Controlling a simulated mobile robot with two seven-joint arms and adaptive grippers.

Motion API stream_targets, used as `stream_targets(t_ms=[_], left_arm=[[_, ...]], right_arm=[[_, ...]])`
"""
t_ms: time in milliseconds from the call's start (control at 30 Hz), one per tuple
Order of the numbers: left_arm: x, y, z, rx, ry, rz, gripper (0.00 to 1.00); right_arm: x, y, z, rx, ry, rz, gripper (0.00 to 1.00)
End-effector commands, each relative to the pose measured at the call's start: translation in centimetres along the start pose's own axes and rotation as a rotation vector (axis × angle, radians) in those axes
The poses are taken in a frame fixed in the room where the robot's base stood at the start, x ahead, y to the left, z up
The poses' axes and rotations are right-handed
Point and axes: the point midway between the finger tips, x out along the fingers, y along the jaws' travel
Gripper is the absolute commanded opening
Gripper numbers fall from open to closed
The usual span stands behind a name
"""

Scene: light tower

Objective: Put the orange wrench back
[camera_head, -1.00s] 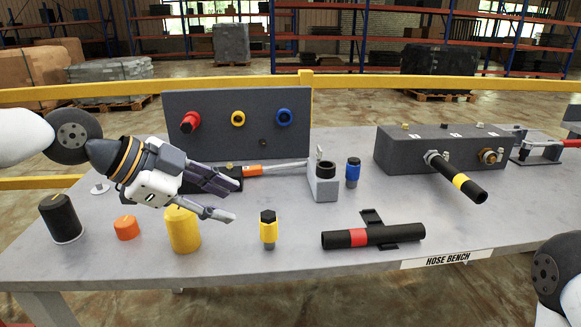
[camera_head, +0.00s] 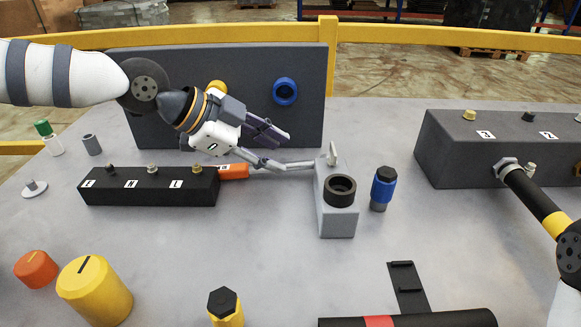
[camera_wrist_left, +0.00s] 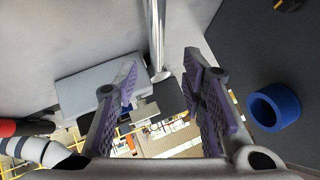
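The orange wrench lies on the bench behind the black labelled block. Its orange handle (camera_head: 233,171) shows, and its silver shaft (camera_head: 300,165) runs right toward the grey block with a dark round socket (camera_head: 338,222). My left gripper (camera_head: 275,150) is open above the shaft, fingers pointing right; one finger partly covers the shaft. In the left wrist view the shaft (camera_wrist_left: 155,35) appears between the two spread fingers (camera_wrist_left: 160,85), with no finger visibly closed on it. Whether they touch it I cannot tell.
The black labelled block (camera_head: 150,188) stands in front of the handle. A dark upright panel with a blue ring (camera_head: 285,91) rises behind the gripper. A blue-banded fitting (camera_head: 383,188) stands right of the grey block. Yellow (camera_head: 95,290) and orange (camera_head: 36,268) caps are nearer.

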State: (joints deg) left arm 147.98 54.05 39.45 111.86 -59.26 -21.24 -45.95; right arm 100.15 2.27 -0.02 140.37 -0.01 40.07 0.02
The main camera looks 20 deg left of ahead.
Motion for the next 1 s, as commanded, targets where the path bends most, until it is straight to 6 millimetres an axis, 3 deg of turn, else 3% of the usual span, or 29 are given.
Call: stream_targets(t_ms=[300,567,733,767,1000], left_arm=[[5.2,0.7,0.2,0.001,0.0,0.001,0.37],[5.6,0.5,-0.1,0.002,0.003,-0.005,0.37],[5.6,0.5,-0.1,0.002,0.003,-0.005,0.03],[5.6,0.5,-0.1,0.002,0.003,-0.005,0.0],[5.6,0.4,-0.1,0.003,0.005,-0.007,0.0]], right_arm=[[0.9,0.0,0.4,-0.001,-0.022,0.001,0.4],[0.8,0.0,0.4,-0.001,-0.021,0.001,0.4],[0.8,0.0,0.4,-0.001,-0.021,0.001,0.4],[0.8,0.0,0.4,-0.001,-0.021,0.001,0.4],[0.8,0.0,0.4,-0.001,-0.021,0.001,0.4]])
